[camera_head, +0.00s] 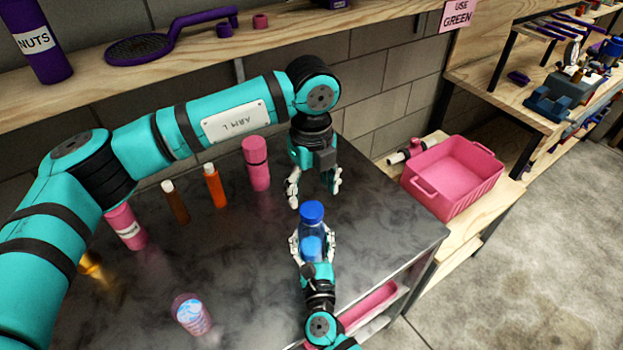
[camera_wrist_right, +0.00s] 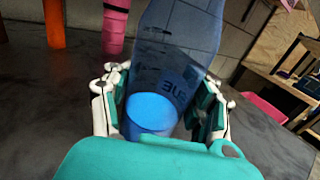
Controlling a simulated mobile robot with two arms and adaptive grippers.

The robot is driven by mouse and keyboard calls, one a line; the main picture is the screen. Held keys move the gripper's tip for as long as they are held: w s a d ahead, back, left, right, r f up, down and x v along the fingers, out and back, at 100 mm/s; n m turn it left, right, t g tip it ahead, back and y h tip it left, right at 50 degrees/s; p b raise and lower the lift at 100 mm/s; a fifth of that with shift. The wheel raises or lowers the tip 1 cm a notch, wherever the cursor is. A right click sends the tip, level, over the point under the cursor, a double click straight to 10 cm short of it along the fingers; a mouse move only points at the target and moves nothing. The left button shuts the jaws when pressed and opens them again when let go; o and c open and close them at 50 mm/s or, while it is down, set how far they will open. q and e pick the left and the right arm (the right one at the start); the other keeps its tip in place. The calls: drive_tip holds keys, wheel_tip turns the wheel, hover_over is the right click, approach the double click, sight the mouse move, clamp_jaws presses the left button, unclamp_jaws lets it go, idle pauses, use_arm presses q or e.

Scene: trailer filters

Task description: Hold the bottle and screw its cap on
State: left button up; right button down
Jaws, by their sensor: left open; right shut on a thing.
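The blue translucent bottle (camera_head: 313,226) stands upright near the front right of the dark table, with a dark blue cap (camera_head: 312,210) on its top. I cannot tell how tightly the cap sits. My right gripper (camera_head: 313,243) is shut around the bottle's lower body. In the right wrist view the bottle (camera_wrist_right: 178,50) stands between the right gripper's fingers (camera_wrist_right: 162,105), with dark lettering and a bright blue patch low down; its top is out of frame. My left gripper (camera_head: 314,190) is open and empty, pointing down just behind and above the cap, apart from it.
Pink (camera_head: 256,165), orange (camera_head: 215,187) and brown (camera_head: 175,203) bottles stand left of the left gripper. A pink crate (camera_head: 455,175) is on the wooden bench at right. The table right of the bottle is clear.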

sight(312, 209)
use_arm(q)
wheel_tip(312, 209, down, 6)
idle(0.4)
